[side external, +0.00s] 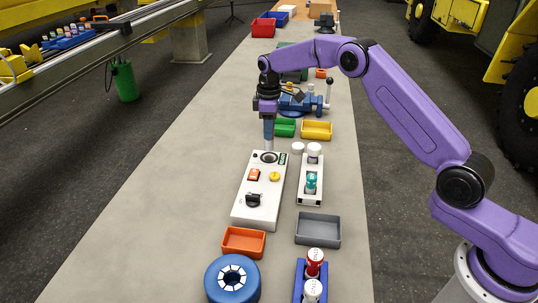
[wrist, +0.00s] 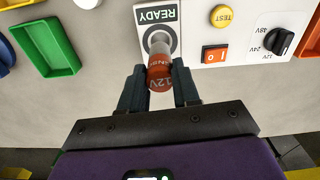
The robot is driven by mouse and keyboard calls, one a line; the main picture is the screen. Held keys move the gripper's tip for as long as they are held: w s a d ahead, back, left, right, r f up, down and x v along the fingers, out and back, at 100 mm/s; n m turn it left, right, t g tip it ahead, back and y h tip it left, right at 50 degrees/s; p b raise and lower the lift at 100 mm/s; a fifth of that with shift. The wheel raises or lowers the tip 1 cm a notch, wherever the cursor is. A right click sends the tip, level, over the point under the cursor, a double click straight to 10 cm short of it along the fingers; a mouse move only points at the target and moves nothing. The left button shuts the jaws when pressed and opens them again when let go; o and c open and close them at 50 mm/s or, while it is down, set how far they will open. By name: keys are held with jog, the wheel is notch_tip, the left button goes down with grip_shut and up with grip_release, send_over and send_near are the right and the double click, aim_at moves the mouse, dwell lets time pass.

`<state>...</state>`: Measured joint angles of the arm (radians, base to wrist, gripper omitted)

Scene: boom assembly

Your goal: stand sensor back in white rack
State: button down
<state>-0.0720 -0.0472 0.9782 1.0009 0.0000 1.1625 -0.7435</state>
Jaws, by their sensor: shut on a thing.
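My gripper (side external: 268,138) points down over the back end of the white test panel (side external: 262,215). The white rack (side external: 309,197) is right of the panel in the side view. A teal sensor (side external: 311,182) stands in it, and a white-topped piece (side external: 314,149) is at its back end.
The panel carries an orange switch (wrist: 214,53), a yellow TEST button (wrist: 221,16) and a black knob (wrist: 280,41). A white round piece (side external: 298,147) is beside the rack. Grey (side external: 318,230), orange (side external: 243,242), yellow (side external: 317,130) and green (side external: 285,127) bins stand around.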

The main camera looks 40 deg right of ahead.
jog(key=shift+s+d+r, duration=0.15)
jog(key=shift+s+d, duration=0.25)
jog(key=s+d, duration=0.6)
jog(key=s, duration=0.6)
jog(key=shift+d+f, duration=0.15)
jog(key=shift+f, duration=1.9)
jog(key=shift+f, duration=1.9)
jog(key=c, duration=0.7)
grip_release()
jog(key=shift+c, duration=0.2)
